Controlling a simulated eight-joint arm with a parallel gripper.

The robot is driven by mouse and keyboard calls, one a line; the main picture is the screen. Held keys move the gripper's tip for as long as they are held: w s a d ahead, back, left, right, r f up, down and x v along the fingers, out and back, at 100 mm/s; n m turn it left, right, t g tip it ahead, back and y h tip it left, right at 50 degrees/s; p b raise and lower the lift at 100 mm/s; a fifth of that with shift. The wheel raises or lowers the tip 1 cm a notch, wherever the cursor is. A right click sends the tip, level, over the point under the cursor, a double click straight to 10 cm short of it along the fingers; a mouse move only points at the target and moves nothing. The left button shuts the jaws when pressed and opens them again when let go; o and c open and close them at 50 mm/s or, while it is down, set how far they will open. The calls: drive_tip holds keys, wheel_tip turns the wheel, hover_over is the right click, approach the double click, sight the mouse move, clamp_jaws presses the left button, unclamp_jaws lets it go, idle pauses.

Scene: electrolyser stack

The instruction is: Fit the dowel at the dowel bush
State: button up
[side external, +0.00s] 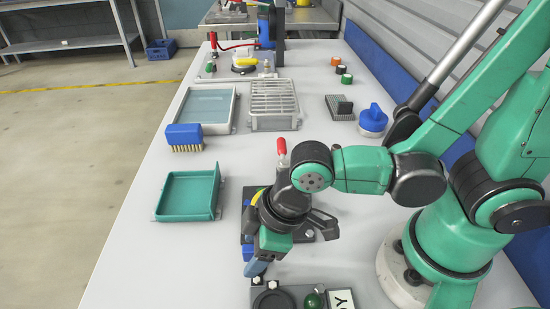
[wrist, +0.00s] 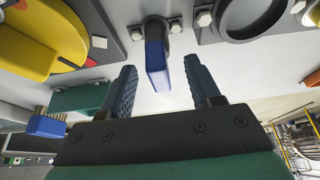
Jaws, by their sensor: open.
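My gripper (wrist: 160,70) is open in the wrist view, with a blue, flat-sided piece (wrist: 156,62) showing between its fingers and a gap on either side. This piece rises from a dark round collar between two bolt heads; I cannot tell for certain whether they are the dowel and its bush. In the side external view my gripper (side external: 257,267) points down beside a grey fixture (side external: 293,291) with a dark ring and a green knob. The wrist hides what lies between the fingers there.
A teal tray (side external: 188,194), a blue brush (side external: 184,137) and a wire rack (side external: 273,99) stand farther up the table. A red handle (side external: 282,147) rises close behind my wrist. In the wrist view a yellow-and-red part (wrist: 50,38) and a ringed plate (wrist: 245,18) flank the blue piece.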

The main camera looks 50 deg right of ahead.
clamp_jaws()
drive_tip(key=shift+r, duration=0.15)
wheel_tip(320, 180, up, 18)
drive_tip(key=r, duration=0.1)
drive_tip(key=w+d+f+m+h, duration=0.1)
drive_tip(key=d+f+m, duration=0.2)
drive_tip(key=d, duration=0.3)
drive_tip(key=w+d+f+m+t+h, duration=0.1)
drive_tip(key=d+f+m, duration=0.2)
drive_tip(key=d+f, duration=0.2)
drive_tip(key=shift+d, duration=0.65)
